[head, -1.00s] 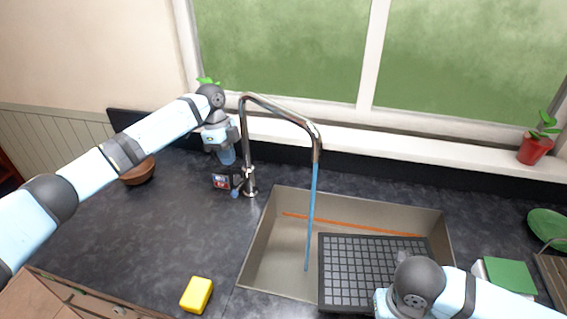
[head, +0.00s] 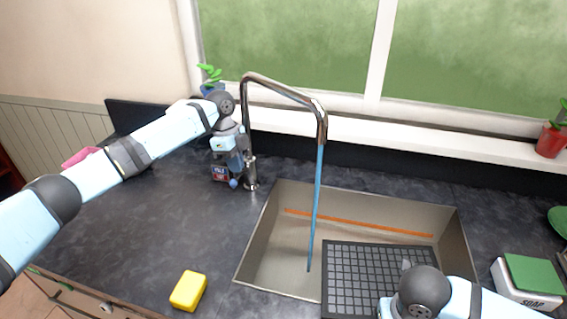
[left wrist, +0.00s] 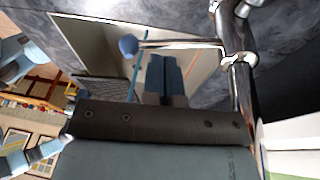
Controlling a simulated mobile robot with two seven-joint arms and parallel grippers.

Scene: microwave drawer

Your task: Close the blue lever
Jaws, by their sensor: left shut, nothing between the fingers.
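The blue lever is a thin metal rod with a round blue knob (head: 234,183) beside the base of the tall faucet (head: 248,130). In the left wrist view the knob (left wrist: 128,45) stands to the left of my fingertips, and the metal rod runs right to the faucet post. A blue stream (head: 315,215) falls from the spout into the sink. My left gripper (left wrist: 164,58) is shut and empty close to the rod; I cannot tell whether they touch. In the head view the wrist partly hides the lever. My right arm shows, but its gripper is out of view.
The sink (head: 262,255) holds a dark grid rack (head: 365,280). A yellow sponge (head: 188,290) lies on the counter to its left. A dark labelled object (head: 220,173) stands beside the knob. A plant (head: 210,75) is behind my left wrist. The counter's left middle is clear.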

